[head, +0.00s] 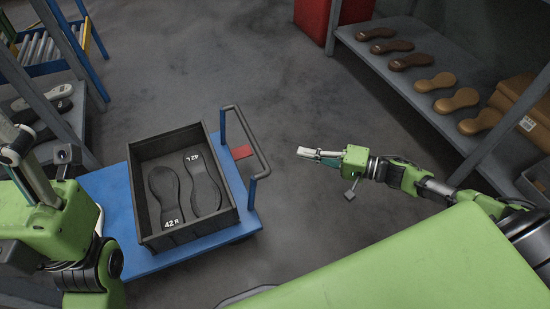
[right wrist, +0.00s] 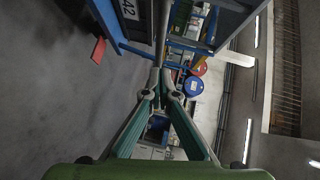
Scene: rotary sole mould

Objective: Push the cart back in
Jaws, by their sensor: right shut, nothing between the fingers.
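The blue cart (head: 120,200) stands on the floor at the left centre of the head view. Its grey bar handle (head: 252,142) rises on blue posts at the cart's right end. A black crate (head: 190,232) on the deck holds two dark soles marked 42 L and 42 R. My right gripper (head: 300,152) is shut and empty, to the right of the handle and apart from it. In the right wrist view its fingertips (right wrist: 163,76) meet just below the handle bar (right wrist: 163,30). My left gripper (head: 25,165) is partly cut off at the left edge; its jaws are unclear.
A grey shelf (head: 400,92) with several brown and tan soles stands at the upper right. A red box (head: 318,18) is at the top. A rack with dark and white soles (head: 42,97) and a roller conveyor (head: 40,48) stand at the left. The floor (head: 230,65) behind the cart is clear.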

